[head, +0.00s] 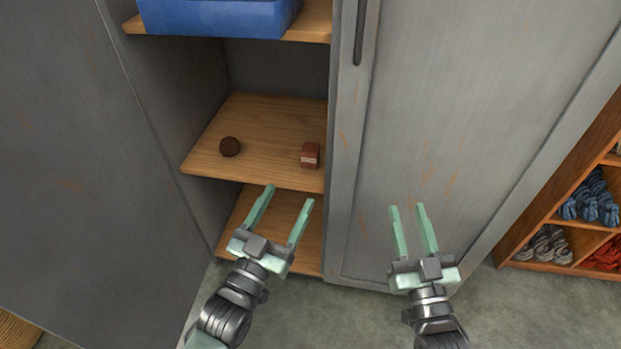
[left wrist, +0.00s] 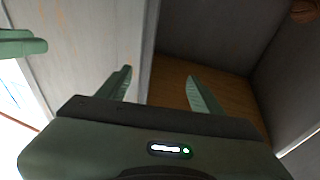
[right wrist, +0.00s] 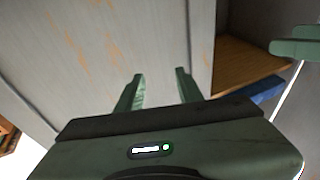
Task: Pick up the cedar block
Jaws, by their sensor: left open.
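The cedar block (head: 310,155), a small reddish-brown block with a pale label-like patch, sits on the middle wooden shelf of the grey cabinet, near the right side of the opening. My left gripper (head: 289,198) is open and empty, in front of and below the block, apart from it. Its open fingers also show in the left wrist view (left wrist: 159,76), where I cannot make out the block. My right gripper (head: 408,208) is open and empty in front of the shut cabinet door; its spread fingers show in the right wrist view (right wrist: 160,75).
A dark brown ball (head: 230,147) lies left of the block on the middle shelf (head: 262,110). A blue bin (head: 215,18) stands on the shelf above. The shut door (head: 455,130) bounds the opening on the right. A wooden rack (head: 519,249) with wool skeins stands far right.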

